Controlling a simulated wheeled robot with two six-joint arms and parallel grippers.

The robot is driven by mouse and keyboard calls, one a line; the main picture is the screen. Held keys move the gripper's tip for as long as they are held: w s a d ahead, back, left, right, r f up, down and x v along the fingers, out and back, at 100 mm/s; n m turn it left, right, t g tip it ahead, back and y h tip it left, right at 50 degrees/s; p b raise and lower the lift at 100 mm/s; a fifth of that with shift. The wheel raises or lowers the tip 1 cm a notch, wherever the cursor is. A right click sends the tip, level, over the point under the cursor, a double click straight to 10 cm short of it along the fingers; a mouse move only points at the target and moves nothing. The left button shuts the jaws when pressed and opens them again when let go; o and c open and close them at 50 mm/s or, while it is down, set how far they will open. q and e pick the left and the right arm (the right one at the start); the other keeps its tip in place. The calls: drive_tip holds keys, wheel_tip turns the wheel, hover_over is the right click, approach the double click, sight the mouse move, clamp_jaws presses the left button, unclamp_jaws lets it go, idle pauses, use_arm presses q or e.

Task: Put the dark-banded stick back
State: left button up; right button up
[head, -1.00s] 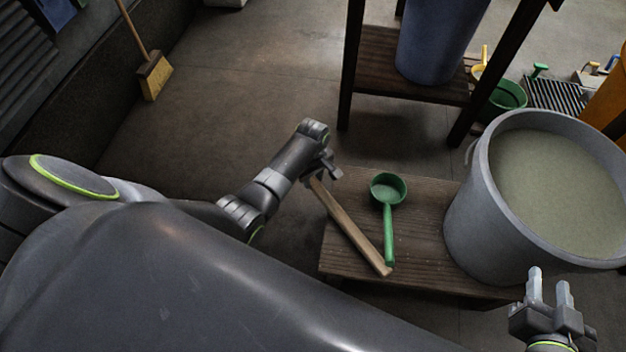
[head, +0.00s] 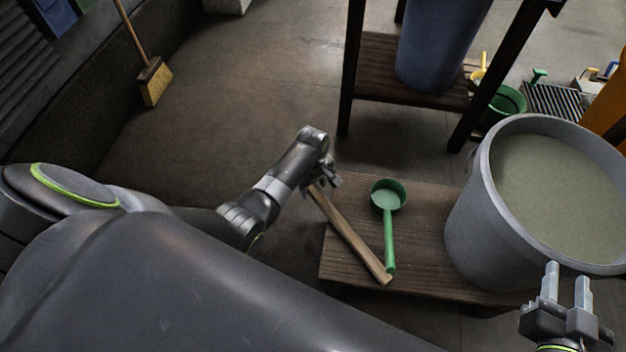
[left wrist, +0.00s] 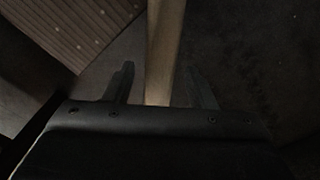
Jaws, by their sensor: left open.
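A wooden stick (head: 350,236) lies slantwise on the low wooden bench, its upper end reaching past the bench's left edge. No dark band shows on the visible part. My left gripper (head: 327,184) is at that upper end. In the left wrist view the stick (left wrist: 164,50) runs between the two open fingers of my left gripper (left wrist: 164,88), with a gap on each side. My right gripper (head: 567,286) is at the lower right, in front of the grey tub, its two fingers apart and nothing between them.
The low bench (head: 430,215) also holds a green ladle (head: 389,225) right of the stick. A large grey tub (head: 480,235) of murky liquid stands at its right. A dark wooden stand (head: 375,75) bears a blue bin (head: 435,45) behind. Open floor (head: 230,90) lies to the left.

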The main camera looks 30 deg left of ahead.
use_arm(q)
wheel_tip(320, 180, up, 3)
drive_tip(key=shift+r+p, duration=0.1)
drive_tip(key=shift+p, duration=0.75)
wheel_tip(320, 180, up, 3)
drive_tip(key=shift+r+p, duration=0.1)
drive_tip(key=shift+p, duration=0.6)
wheel_tip(320, 180, up, 5)
drive_tip(key=p, duration=0.2)
drive_tip(key=s+a+f+m+t+h, duration=0.1)
drive_tip(key=s+f+m, duration=0.15)
drive_tip(key=s, duration=0.45)
drive_tip(key=s+f+m, duration=0.1)
drive_tip(key=s+m, duration=0.2)
drive_tip(key=s, duration=0.5)
drive_tip(key=s+r+m+t, duration=0.1)
drive_tip(key=s+r+m, duration=0.1)
drive_tip(key=s, duration=0.5)
drive_tip(key=s+a+r+m+t, duration=0.1)
drive_tip(key=s+r+m, duration=0.2)
drive_tip(key=s, duration=0.5)
drive_tip(key=shift+a+r, duration=0.15)
drive_tip(key=shift+r, duration=0.25)
use_arm(e)
drive_tip(key=s+a+f+g+y, duration=0.2)
drive_tip(key=s+f+g, duration=1.1)
drive_tip(key=f, duration=0.3)
drive_tip(key=shift+s+a+f+m, duration=0.3)
drive_tip(key=shift+s+f, duration=0.05)
drive_tip(key=shift+s, duration=0.3)
